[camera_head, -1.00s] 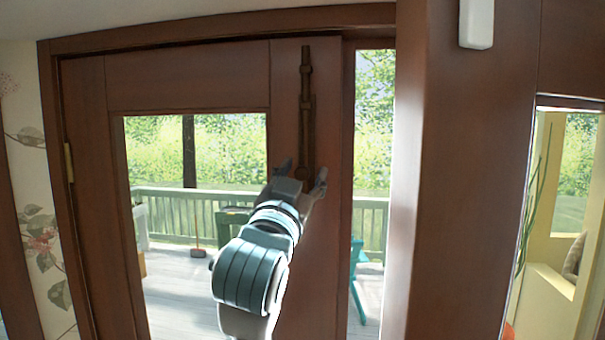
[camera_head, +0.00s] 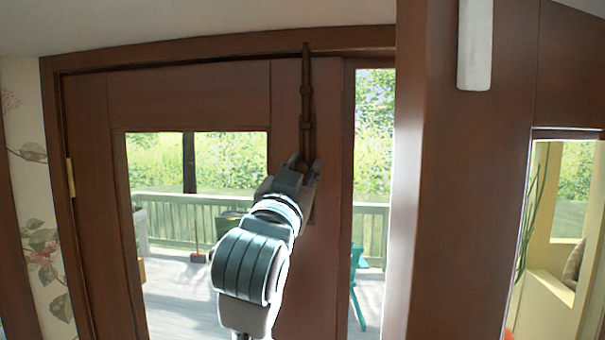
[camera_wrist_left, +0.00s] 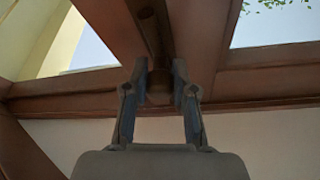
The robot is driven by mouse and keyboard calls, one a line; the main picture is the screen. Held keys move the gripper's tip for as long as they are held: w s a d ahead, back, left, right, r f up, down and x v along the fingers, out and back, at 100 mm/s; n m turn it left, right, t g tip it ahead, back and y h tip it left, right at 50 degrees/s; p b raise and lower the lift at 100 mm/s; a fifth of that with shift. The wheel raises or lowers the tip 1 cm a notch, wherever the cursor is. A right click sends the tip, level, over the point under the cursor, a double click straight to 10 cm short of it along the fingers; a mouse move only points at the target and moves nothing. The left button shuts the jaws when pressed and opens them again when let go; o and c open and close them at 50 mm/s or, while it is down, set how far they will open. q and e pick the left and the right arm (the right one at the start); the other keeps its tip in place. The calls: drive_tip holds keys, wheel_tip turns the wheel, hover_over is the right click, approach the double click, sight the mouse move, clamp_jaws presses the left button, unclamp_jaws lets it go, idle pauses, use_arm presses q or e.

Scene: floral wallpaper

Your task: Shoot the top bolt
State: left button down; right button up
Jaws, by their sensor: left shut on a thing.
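The top bolt (camera_head: 306,100) is a dark brown vertical rod on the right stile of the brown door (camera_head: 190,100). Its upper end overlaps the header of the door frame (camera_head: 220,45). My left gripper (camera_head: 303,165) is at the bolt's lower end, shut on its knob. In the left wrist view the rod (camera_wrist_left: 148,25) runs away upward from the knob (camera_wrist_left: 159,88), which sits between the two fingers of the gripper (camera_wrist_left: 159,82). The gripper hides the bolt's lowest part in the head view. My right gripper is not in view.
A thick brown post (camera_head: 440,200) stands right of the door, with a white fixture (camera_head: 475,45) on it. A narrow glass strip (camera_head: 372,150) lies between door and post. Brass hinge (camera_head: 70,178) is at the door's left edge. A deck shows through the glass.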

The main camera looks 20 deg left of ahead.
use_arm(q)
drive_tip(key=c, duration=0.9)
unclamp_jaws()
drive_tip(key=shift+r, duration=0.15)
drive_tip(key=shift+c, duration=0.2)
drive_tip(key=shift+s, duration=0.1)
drive_tip(key=v, duration=1.2)
drive_tip(key=shift+d, duration=0.1)
